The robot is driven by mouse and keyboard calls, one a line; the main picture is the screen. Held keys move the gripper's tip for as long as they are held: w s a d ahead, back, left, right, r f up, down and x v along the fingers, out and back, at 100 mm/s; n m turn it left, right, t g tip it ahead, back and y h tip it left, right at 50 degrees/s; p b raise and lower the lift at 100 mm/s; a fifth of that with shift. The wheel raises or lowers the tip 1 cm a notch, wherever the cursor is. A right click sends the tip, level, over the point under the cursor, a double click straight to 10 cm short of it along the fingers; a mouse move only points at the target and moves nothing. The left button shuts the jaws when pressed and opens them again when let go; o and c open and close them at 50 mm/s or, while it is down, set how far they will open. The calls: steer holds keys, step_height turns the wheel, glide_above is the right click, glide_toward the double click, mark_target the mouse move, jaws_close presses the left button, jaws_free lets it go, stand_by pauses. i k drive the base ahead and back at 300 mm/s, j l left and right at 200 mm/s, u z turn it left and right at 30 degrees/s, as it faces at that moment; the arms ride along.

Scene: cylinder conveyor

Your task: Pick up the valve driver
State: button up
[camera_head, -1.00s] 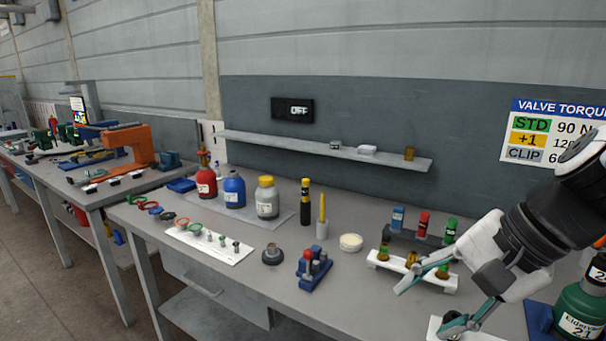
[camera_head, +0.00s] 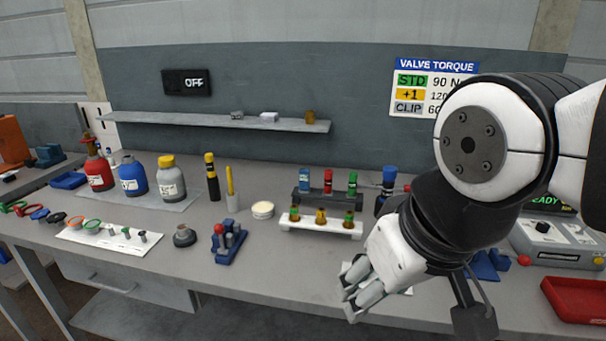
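No label in view marks the valve driver. An upright black tool with yellow bands (camera_head: 212,178) stands at the back of the bench, left of a yellow stick in a grey holder; it looks like a driver, but I cannot be sure. A blue-capped dark upright object (camera_head: 387,188) stands behind my arm, partly hidden.
A white rack with small amber vials (camera_head: 321,228) and a dark rack with coloured vials (camera_head: 328,200) stand just behind my gripper. Bottles, a blue block stand (camera_head: 229,243) and a white parts strip (camera_head: 110,238) lie left. A control box (camera_head: 560,243) and red tray (camera_head: 578,302) are right.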

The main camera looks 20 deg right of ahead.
mark_target(389, 172)
steer(key=z, duration=0.7)
steer(key=i+l+z, duration=0.15)
steer(key=i, duration=0.4)
steer(key=i+l+z, duration=0.15)
steer(key=i, duration=0.4)
